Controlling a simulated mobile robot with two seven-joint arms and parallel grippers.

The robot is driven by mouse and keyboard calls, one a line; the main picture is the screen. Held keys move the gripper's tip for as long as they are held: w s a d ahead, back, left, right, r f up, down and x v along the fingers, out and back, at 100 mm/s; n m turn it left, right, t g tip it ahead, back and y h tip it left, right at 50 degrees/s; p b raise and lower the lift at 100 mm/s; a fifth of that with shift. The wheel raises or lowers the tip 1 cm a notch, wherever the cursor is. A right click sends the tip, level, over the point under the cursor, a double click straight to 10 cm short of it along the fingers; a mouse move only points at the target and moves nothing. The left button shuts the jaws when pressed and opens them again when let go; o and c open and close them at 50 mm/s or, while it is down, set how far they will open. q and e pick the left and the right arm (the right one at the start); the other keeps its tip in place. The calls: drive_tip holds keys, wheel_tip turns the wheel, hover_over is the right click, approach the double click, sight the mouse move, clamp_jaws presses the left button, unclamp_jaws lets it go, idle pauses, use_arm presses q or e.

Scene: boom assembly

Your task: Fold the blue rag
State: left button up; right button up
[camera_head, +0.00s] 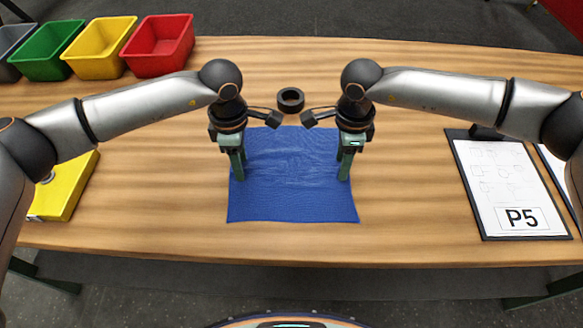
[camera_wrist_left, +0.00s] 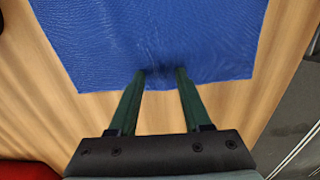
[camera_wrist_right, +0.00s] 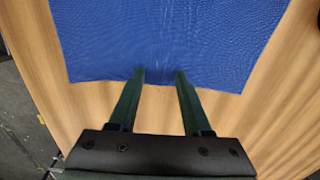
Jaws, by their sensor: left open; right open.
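The blue rag (camera_head: 293,190) lies spread out nearly flat on the wooden table, with faint wrinkles. My left gripper (camera_head: 238,178) is open over the rag's left edge, pointing down. My right gripper (camera_head: 344,176) is open over the rag's right edge. In the left wrist view the rag (camera_wrist_left: 150,35) has its edge between the open fingertips (camera_wrist_left: 160,71), with a slight pucker there. In the right wrist view the rag's edge (camera_wrist_right: 165,40) passes by the open fingertips (camera_wrist_right: 160,74). Whether the fingertips touch the cloth I cannot tell.
A black ring (camera_head: 290,99) sits behind the rag. Red (camera_head: 160,48), yellow (camera_head: 97,50) and green (camera_head: 46,52) bins stand at the back left. A yellow box (camera_head: 65,190) is at left. A clipboard marked P5 (camera_head: 508,185) lies at right. The table in front of the rag is clear.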

use_arm(q)
clamp_jaws()
use_arm(e)
clamp_jaws()
drive_tip(key=shift+f, duration=0.1)
idle(0.6)
use_arm(q)
drive_tip(key=shift+r, duration=0.1)
